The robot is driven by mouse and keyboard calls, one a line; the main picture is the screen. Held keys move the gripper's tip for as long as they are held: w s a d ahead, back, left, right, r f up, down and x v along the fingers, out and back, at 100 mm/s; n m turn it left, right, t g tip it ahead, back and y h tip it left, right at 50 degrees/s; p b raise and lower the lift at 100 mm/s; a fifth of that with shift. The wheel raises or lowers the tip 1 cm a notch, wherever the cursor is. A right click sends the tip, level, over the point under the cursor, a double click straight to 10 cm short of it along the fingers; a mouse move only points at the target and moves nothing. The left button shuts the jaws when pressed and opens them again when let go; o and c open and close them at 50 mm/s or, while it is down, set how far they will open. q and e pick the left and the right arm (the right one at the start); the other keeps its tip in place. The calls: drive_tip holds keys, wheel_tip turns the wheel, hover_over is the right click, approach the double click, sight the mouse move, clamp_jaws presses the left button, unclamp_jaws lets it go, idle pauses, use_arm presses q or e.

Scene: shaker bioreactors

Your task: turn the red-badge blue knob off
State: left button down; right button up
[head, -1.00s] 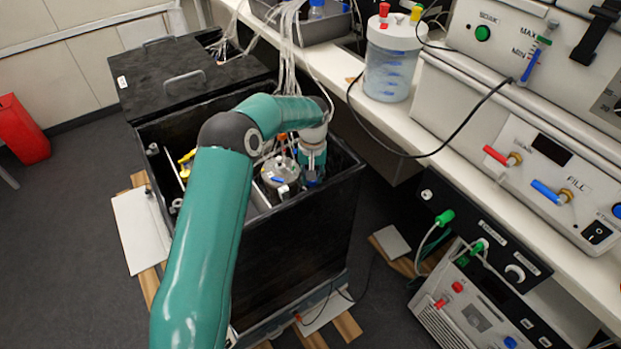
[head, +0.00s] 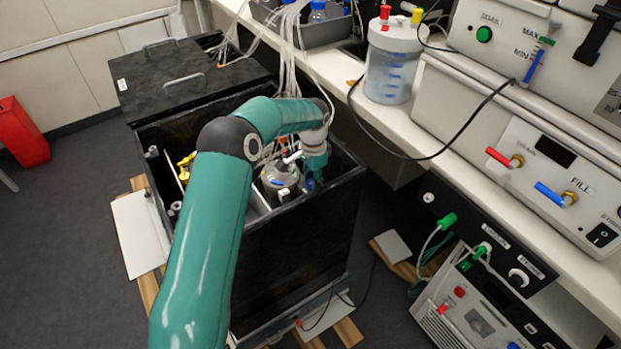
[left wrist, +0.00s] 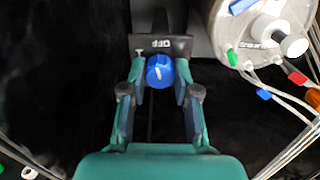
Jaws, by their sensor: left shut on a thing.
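In the left wrist view a round blue knob (left wrist: 160,71) with a white pointer mark sits in front of a dark plate (left wrist: 178,45) lettered OFF, which reads upside down here. My left gripper (left wrist: 161,79) has one finger on each side of the knob and is shut on it. In the head view my left gripper (head: 313,174) reaches down inside the black open box (head: 290,245), near its right wall. The knob is hidden there. I cannot make out a red badge. My right gripper is not in view.
A steel-lidded vessel (left wrist: 262,35) with tubes stands close to the gripper on the right in the wrist view. Thin tubes hang over the box. A bench with a clear jar (head: 391,70) and control units (head: 540,160) runs along the right.

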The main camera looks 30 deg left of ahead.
use_arm(q)
drive_tip(key=shift+w+r+m, duration=0.15)
drive_tip(key=shift+m, duration=0.45)
drive_tip(key=shift+w+r+m, duration=0.1)
drive_tip(key=shift+w+m, duration=0.05)
drive_tip(key=shift+m, duration=0.45)
drive_tip(key=c, duration=0.9)
unclamp_jaws()
drive_tip(key=shift+o, duration=0.2)
drive_tip(key=shift+s+f, duration=0.1)
drive_tip(key=shift+f, duration=0.05)
wheel_tip(320, 180, up, 12)
